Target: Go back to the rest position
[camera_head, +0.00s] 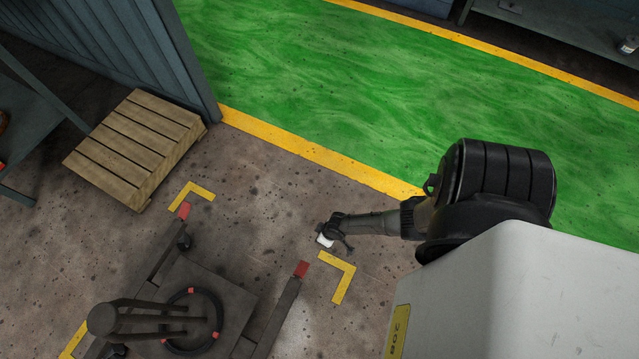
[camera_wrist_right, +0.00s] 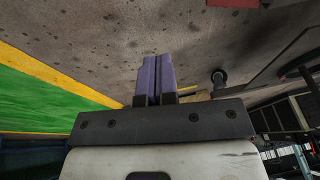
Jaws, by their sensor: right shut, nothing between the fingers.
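My right gripper (camera_head: 325,239) hangs over the bare floor in the head view, on an arm that comes in from the right. It is small and dim there, with a pale part at its end. In the right wrist view its two purple fingers (camera_wrist_right: 158,60) lie together, shut, with nothing seen between them. My left gripper is not in view. A dark capstan-like post (camera_head: 103,320) with bars and a ring (camera_head: 193,292) with red marks stands on a dark plate (camera_head: 197,273) at the lower left, apart from my right gripper.
Two red-ended beams (camera_head: 287,298) flank the plate, the right one close to my gripper in the picture. Yellow corner marks (camera_head: 343,270) lie on the floor. A wooden pallet (camera_head: 135,145) lies at the upper left, beside a grey wall (camera_head: 150,45). Green floor (camera_head: 330,80) is clear.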

